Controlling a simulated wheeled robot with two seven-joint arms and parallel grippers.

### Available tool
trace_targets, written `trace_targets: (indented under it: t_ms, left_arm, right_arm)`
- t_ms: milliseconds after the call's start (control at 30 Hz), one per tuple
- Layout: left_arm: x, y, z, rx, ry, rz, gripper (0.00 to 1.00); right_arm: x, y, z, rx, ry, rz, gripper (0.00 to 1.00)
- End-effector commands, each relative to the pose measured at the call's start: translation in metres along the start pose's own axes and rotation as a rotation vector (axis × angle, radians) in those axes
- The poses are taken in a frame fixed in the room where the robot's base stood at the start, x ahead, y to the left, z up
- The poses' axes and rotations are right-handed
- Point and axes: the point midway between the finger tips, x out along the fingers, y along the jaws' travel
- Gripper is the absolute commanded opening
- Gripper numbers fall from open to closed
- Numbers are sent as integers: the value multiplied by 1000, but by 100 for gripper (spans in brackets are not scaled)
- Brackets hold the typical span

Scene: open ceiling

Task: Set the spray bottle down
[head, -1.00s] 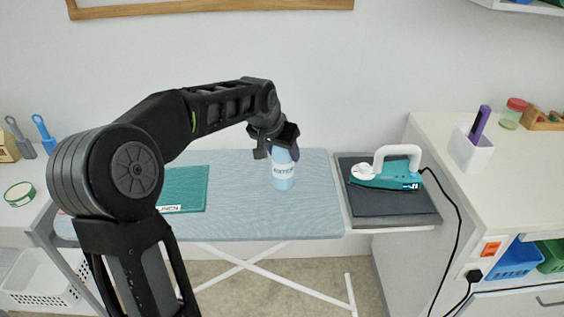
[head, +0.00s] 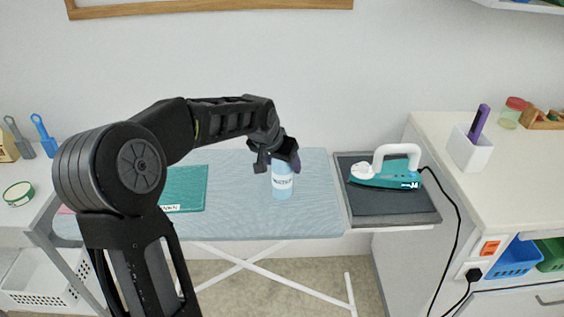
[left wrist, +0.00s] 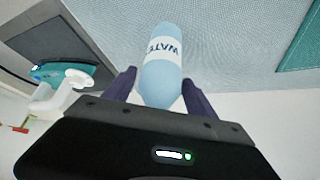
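The spray bottle (head: 282,184) is light blue with a white label and stands upright at the right part of the blue ironing board (head: 240,210). Its base appears to be at the board's surface; contact is hard to confirm. My left gripper (head: 276,167) is around its upper part from above, shut on it, with a dark finger on each side. In the left wrist view the bottle (left wrist: 162,75) lies between the fingers. Its top is hidden by the gripper. My right gripper is not in view.
A teal folded item (head: 185,188) lies left on the board. A teal iron (head: 386,168) with a white handle rests on the dark pad (head: 392,203) to the right. A white counter (head: 515,190) with a white cup (head: 470,151) is further right. Bare board surrounds the bottle.

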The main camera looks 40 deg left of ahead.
Motion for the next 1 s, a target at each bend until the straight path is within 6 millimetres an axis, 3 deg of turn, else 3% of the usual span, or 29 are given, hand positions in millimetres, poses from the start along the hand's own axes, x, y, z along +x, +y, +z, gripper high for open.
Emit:
trace_targets:
  t_ms: [467, 667, 1000]
  left_arm:
    - [-6, 0, -2, 0, 1, 0, 73]
    - [-34, 0, -2, -1, 5, -2, 73]
    - [-103, 0, -2, 0, 4, -1, 73]
  right_arm:
    - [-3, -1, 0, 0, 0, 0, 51]
    - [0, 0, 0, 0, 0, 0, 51]
    - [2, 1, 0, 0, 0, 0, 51]
